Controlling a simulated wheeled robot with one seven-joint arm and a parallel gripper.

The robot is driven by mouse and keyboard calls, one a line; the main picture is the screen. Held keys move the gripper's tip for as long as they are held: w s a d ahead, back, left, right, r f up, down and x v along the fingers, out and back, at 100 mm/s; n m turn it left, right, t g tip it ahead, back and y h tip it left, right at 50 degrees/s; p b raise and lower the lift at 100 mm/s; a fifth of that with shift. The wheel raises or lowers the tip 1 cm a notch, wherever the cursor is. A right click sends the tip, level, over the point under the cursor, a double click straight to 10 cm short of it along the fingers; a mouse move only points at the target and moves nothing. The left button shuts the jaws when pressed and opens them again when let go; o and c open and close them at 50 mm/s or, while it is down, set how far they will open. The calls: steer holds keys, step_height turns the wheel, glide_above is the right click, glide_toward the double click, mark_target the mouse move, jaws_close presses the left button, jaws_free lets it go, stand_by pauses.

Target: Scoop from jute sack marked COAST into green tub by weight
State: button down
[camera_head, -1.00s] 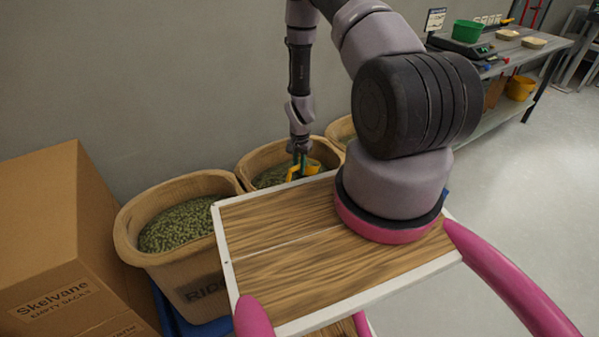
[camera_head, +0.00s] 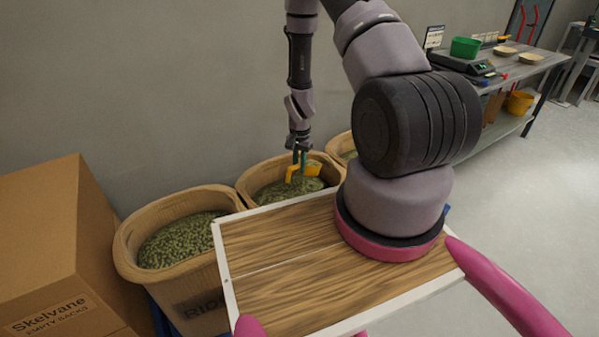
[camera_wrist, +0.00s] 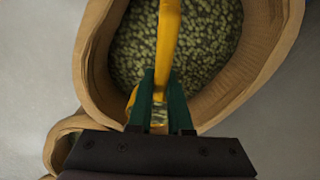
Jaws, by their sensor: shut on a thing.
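My gripper (camera_head: 300,158) is shut on a yellow scoop (camera_head: 304,171). It holds the scoop above or at the mouth of the middle jute sack (camera_head: 243,188), which is full of greenish beans. In the wrist view, the green fingers (camera_wrist: 161,105) grip the scoop's yellow handle (camera_wrist: 168,40) over the beans. The scoop's bowl is only partly seen, and I cannot tell what it holds. No COAST marking is readable; the middle sack's front is hidden by my wooden deck. The green tub (camera_head: 465,47) stands on a dark scale (camera_head: 462,64) on the far bench.
A jute sack marked "RID..." (camera_head: 192,297) with beans stands at left, and another sack (camera_head: 340,143) stands at right. A Skelvane carton (camera_head: 60,230) fills the left edge. Shallow bowls (camera_head: 528,58) sit on the bench, a yellow bucket (camera_head: 519,102) below. Floor at right is clear.

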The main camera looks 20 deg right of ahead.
mark_target(293, 166)
step_height(293, 166, up, 2)
steer(key=shift+a+r, duration=0.1)
steer(key=shift+s+a+r, duration=0.2)
steer(key=shift+r, duration=0.05)
steer(key=shift+s+a+r+t+h, duration=0.25)
steer(key=shift+s+a+t+h, duration=0.25)
steer(key=shift+h, duration=0.2)
steer(key=shift+s+a+r+t+h, duration=0.7)
steer(key=shift+a+t+h, duration=0.1)
steer(key=shift+t+h, duration=0.15)
